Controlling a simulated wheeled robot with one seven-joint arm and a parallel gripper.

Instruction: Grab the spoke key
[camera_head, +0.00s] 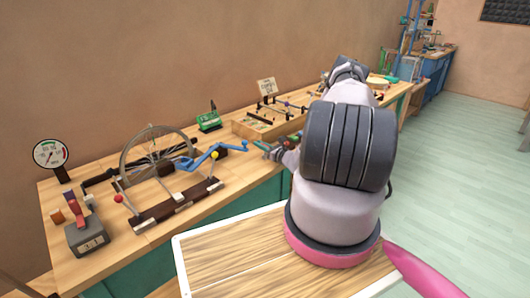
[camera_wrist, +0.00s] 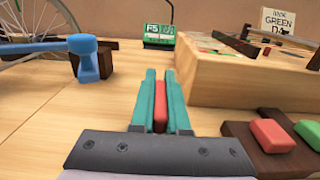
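My gripper (camera_wrist: 160,85) is in the middle of the wrist view, with two teal fingers pointing forward over the wooden workbench. A narrow red piece (camera_wrist: 160,105) lies between the fingers and fills the gap, seeming to touch both. I take it to be the spoke key, but most of its shape is hidden by the fingers. In the head view my gripper (camera_head: 275,150) is over the bench, right of the blue crank-like part (camera_head: 212,155). The red piece cannot be made out there.
A spoked wheel (camera_head: 155,160) stands at left. A raised wooden block (camera_wrist: 235,85) is ahead right. A dark base with a red block (camera_wrist: 272,135) and a green block (camera_wrist: 310,131) lies close on the right. A green display box (camera_wrist: 160,36) stands behind.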

